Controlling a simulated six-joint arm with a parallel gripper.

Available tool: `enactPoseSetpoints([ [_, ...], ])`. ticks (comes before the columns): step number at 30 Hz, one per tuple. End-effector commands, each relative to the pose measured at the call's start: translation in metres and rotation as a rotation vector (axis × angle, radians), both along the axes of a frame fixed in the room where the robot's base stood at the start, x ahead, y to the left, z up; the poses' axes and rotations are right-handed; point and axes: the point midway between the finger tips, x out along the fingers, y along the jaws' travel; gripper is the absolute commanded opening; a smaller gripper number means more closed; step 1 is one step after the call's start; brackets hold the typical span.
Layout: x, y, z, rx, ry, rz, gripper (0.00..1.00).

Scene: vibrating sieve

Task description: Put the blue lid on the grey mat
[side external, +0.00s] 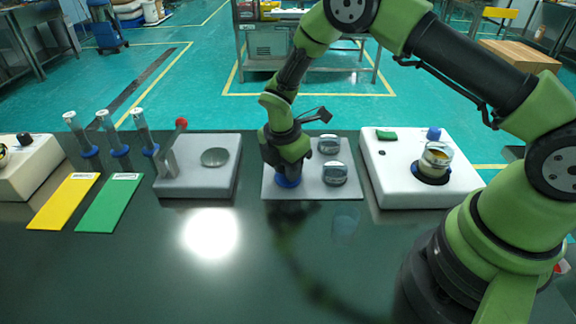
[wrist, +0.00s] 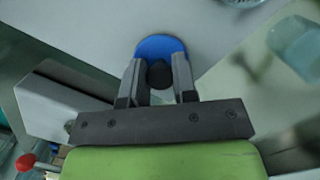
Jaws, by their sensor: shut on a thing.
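The blue lid (side external: 287,182) is under my gripper at the front left of the grey mat (side external: 330,193). In the wrist view the lid (wrist: 152,46) is a blue disc with a black knob. My gripper (wrist: 159,68) has its two fingers closed on that knob; in the side view my gripper (side external: 288,172) points down. The lid looks flat and at or very near the mat's surface; I cannot tell whether it touches. The knob is hidden in the side view.
Two glass jars (side external: 334,174) (side external: 329,144) stand on the mat, right of my gripper. A white machine (side external: 410,190) with a jar is to the right. A white block with a red-knobbed lever (side external: 181,123) is to the left. The front table is clear.

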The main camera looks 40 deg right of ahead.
Motion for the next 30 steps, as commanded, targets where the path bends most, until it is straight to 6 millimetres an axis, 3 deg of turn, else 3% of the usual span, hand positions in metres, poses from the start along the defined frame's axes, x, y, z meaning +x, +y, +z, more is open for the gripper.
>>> enactPoseSetpoints([
  [2, 0.0, 0.0, -0.002, 0.0, 0.001, 0.0, 0.03],
  [3, 0.0, 0.0, -0.003, 0.0, 0.001, 0.0, 0.28],
  [6, 0.0, 0.0, -0.003, 0.0, 0.0, 0.0, 0.51],
  [17, 0.0, 0.0, 0.003, 0.0, -0.001, 0.0, 0.52],
  [20, 0.001, 0.002, 0.017, 0.0, -0.004, 0.0, 0.52],
  [30, 0.001, 0.013, 0.089, 0.0, -0.005, 0.0, 0.52],
])
